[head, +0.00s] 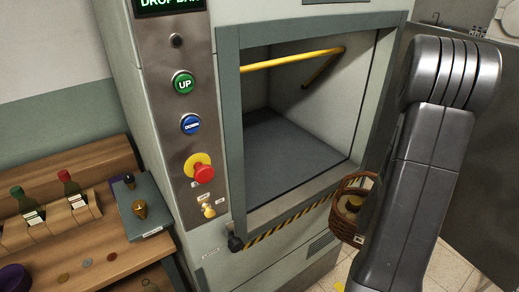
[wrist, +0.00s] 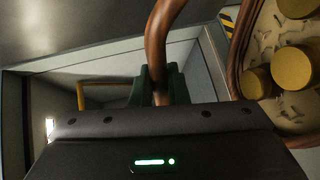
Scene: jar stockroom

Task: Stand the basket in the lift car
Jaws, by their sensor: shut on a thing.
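The brown wicker basket (head: 342,222) hangs outside the lift opening, just right of the striped sill, partly hidden behind my arm. In the wrist view its rim (wrist: 238,45) and several yellow-lidded jars (wrist: 297,68) inside show at the right. My gripper (wrist: 160,75) is shut on the basket's brown handle (wrist: 166,22); in the head view my arm hides the gripper. The lift car (head: 285,150) is open at the front, and its grey floor looks empty. A yellow bar (head: 290,60) runs across the upper part of the opening.
Left of the opening is a panel with a green UP button (head: 184,84), a blue DOWN button (head: 191,124) and a red stop knob (head: 203,173). A striped edge (head: 285,225) lines the sill. A wooden bench (head: 70,230) with bottles stands at left.

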